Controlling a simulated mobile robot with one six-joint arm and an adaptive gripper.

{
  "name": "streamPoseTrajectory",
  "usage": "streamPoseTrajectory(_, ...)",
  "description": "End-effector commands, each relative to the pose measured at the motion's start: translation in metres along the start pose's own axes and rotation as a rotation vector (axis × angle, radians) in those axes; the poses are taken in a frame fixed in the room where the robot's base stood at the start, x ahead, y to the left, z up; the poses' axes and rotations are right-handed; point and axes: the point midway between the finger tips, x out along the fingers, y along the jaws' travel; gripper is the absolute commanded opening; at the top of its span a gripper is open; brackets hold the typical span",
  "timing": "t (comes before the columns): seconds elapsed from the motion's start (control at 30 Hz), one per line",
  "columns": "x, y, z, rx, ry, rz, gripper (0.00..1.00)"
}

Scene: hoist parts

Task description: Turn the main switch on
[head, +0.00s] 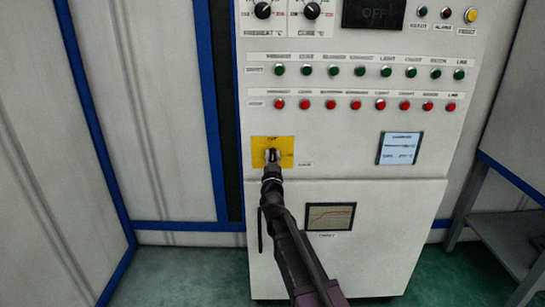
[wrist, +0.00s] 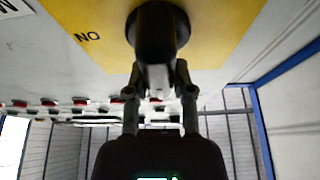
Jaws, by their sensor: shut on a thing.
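The main switch is a black rotary knob (wrist: 155,35) on a yellow plate (head: 286,143) on the front of the control cabinet (head: 330,135). The plate has a dark label above the knob and another to its right; one shows upside down as ON in the wrist view. My gripper (head: 271,166) reaches the knob from the front and below, hiding much of it in the head view. In the wrist view my gripper (wrist: 160,90) is shut with a finger on each side of the knob's grip bar. The bar looks about upright in the wrist view.
The cabinet carries a row of green buttons (head: 333,71), a row of red buttons (head: 330,105), and two dials (head: 263,10) above. A dark display (head: 374,13) reads OFF. A grey bench (head: 510,235) stands at right. Floor (head: 180,270) left of the cabinet is clear.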

Motion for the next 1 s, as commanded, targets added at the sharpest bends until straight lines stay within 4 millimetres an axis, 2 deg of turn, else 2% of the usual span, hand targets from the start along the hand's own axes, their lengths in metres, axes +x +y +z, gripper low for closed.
streamPoseTrajectory(0.37, 0.002, 0.003, -0.001, 0.170, 0.000, 0.071, 0.00)
streamPoseTrajectory(1.0, 0.001, 0.012, 0.003, 0.714, 0.001, 0.296, 0.00)
